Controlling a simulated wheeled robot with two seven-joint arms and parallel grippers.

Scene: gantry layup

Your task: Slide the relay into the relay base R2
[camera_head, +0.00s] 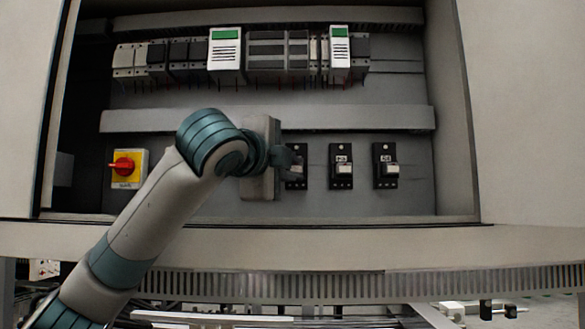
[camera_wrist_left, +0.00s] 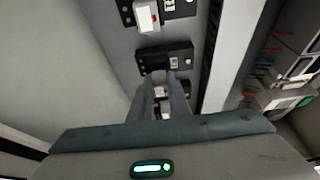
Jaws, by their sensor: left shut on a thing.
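My left gripper (camera_head: 287,161) is in front of the leftmost of three black relay bases (camera_head: 302,183) on the cabinet's back panel. In the left wrist view the fingers of this gripper (camera_wrist_left: 160,80) are shut on the relay (camera_wrist_left: 160,92), a small pale block mostly hidden between them. The fingertips are close to the lower edge of a black base (camera_wrist_left: 178,54); I cannot tell whether the relay touches it. The base's label is too small to read surely. The middle base (camera_head: 341,150) and right base (camera_head: 386,150) each hold a pale relay. My right gripper is not in view.
A grey wiring duct (camera_head: 350,118) runs above the bases. A row of modules (camera_head: 278,50) fills the upper rail. A red and yellow rotary switch (camera_head: 126,167) is at the left. The cabinet's lower edge (camera_head: 400,219) lies below. The panel right of the bases is bare.

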